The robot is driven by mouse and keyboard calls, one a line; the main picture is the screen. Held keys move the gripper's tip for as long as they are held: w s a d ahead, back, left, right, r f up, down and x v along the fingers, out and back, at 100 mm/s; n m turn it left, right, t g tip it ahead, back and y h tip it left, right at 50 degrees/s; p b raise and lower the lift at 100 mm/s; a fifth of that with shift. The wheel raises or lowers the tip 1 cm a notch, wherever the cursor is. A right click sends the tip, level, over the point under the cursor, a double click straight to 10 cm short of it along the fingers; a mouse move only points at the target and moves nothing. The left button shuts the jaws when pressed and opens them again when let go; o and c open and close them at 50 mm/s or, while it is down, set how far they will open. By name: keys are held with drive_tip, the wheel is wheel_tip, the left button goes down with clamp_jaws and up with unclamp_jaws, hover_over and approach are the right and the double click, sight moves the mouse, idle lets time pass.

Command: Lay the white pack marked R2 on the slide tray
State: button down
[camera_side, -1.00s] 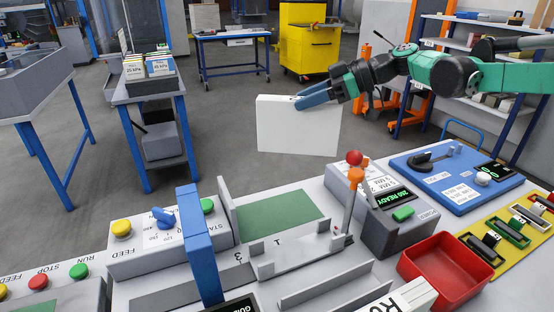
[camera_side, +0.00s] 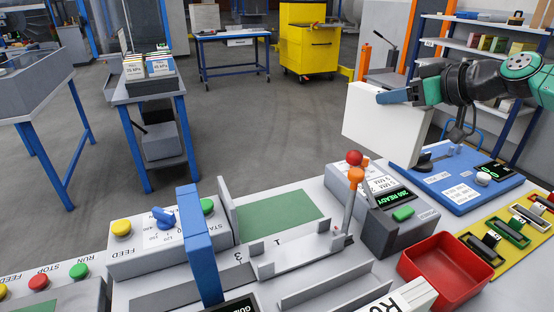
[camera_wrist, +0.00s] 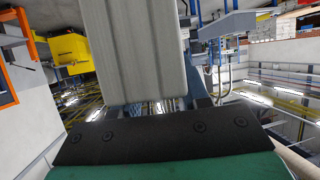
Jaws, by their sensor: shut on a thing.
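A white pack (camera_side: 386,128) hangs from my gripper (camera_side: 392,97) in the side view, in the air over the far edge of the bench, above and behind the grey box with the green display. My gripper is shut on its top edge. The pack hangs upright with a slight tilt. No R2 mark shows on the face in view. In the wrist view the pack (camera_wrist: 138,50) fills the upper middle. A tray-like slide with a green bed (camera_side: 278,211) lies on the bench, left of and below the pack; I cannot tell for sure that it is the slide tray.
A blue upright arch (camera_side: 200,245) stands at the left. A red bin (camera_side: 446,270) and a blue panel (camera_side: 455,178) are at the right.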

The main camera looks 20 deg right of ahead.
drive_tip(key=s+d+f+m+h, duration=0.2)
drive_tip(key=s+d+f, duration=0.2)
drive_tip(key=f, duration=0.3)
wheel_tip(320, 180, up, 16)
drive_tip(key=s+a+n+g+y, duration=0.4)
drive_tip(key=a+n+g+y, duration=0.25)
drive_tip(key=a+n, duration=0.25)
drive_tip(key=s+a+n+g+y, duration=0.5)
drive_tip(key=a+n+g+y, duration=0.15)
drive_tip(key=a+n, duration=0.3)
drive_tip(key=shift+m+h, duration=0.3)
drive_tip(key=shift+m, duration=0.05)
wheel_tip(320, 180, down, 5)
drive_tip(key=shift+w, duration=0.1)
wheel_tip(320, 180, down, 20)
drive_tip(key=shift+r, duration=0.2)
drive_tip(key=shift+c, duration=2.2)
unclamp_jaws()
